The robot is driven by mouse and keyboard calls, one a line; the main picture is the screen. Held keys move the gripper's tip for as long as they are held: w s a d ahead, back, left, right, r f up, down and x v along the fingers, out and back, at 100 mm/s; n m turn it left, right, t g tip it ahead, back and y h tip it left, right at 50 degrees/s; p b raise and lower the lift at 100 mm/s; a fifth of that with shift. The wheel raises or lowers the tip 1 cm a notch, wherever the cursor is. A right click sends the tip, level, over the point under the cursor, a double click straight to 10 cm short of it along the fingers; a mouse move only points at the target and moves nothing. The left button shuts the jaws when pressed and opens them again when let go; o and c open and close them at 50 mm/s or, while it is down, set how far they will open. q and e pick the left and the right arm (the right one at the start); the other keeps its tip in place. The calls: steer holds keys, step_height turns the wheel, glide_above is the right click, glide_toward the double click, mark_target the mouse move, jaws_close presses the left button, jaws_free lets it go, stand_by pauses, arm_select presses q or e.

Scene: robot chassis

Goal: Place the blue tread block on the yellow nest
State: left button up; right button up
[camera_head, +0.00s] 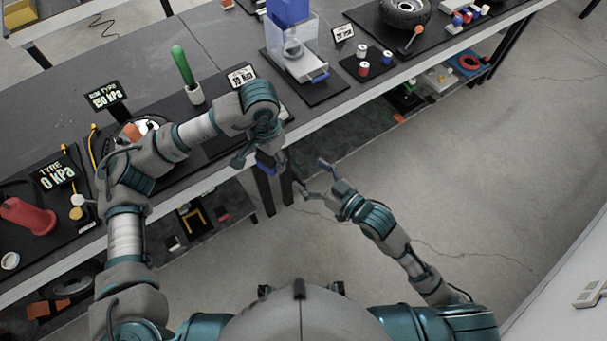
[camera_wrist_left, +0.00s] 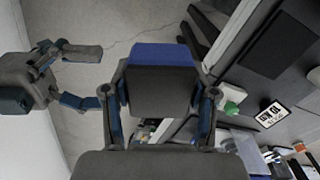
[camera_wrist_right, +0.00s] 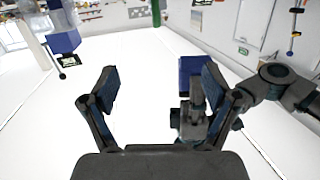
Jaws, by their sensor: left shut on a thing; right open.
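My left gripper (camera_head: 268,158) is shut on the blue tread block (camera_head: 265,162), just off the front edge of the workbench and above the floor. In the left wrist view the block (camera_wrist_left: 160,82) sits between both fingers, with a blue top strip and a dark grey face. The block also shows behind my right gripper in the right wrist view (camera_wrist_right: 190,68). My right gripper (camera_head: 312,178) is open and empty, to the right of the block and apart from it. A yellow frame-like outline (camera_head: 193,221), possibly the yellow nest, lies on the lower shelf under the bench.
Other small parts are on the lower shelf. The floor (camera_head: 450,170) right of the bench is open.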

mark_target(260, 152)
steer(key=s+a+r+n+y, duration=0.2)
steer(key=s+r, duration=0.2)
steer(key=r, duration=0.3)
steer(key=shift+g, duration=0.4)
steer(key=x, duration=1.2)
steer(key=shift+a+f, duration=0.1)
steer(key=shift+a, duration=0.1)
steer(key=c, duration=1.3)
arm_select(q)
steer(key=o, duration=1.3)
steer(key=shift+c, duration=0.2)
arm_select(e)
steer(key=shift+s, duration=0.1)
arm_select(q)
steer(key=shift+o, duration=0.4)
steer(key=shift+s+d, duration=0.1)
steer(key=shift+r, duration=0.1)
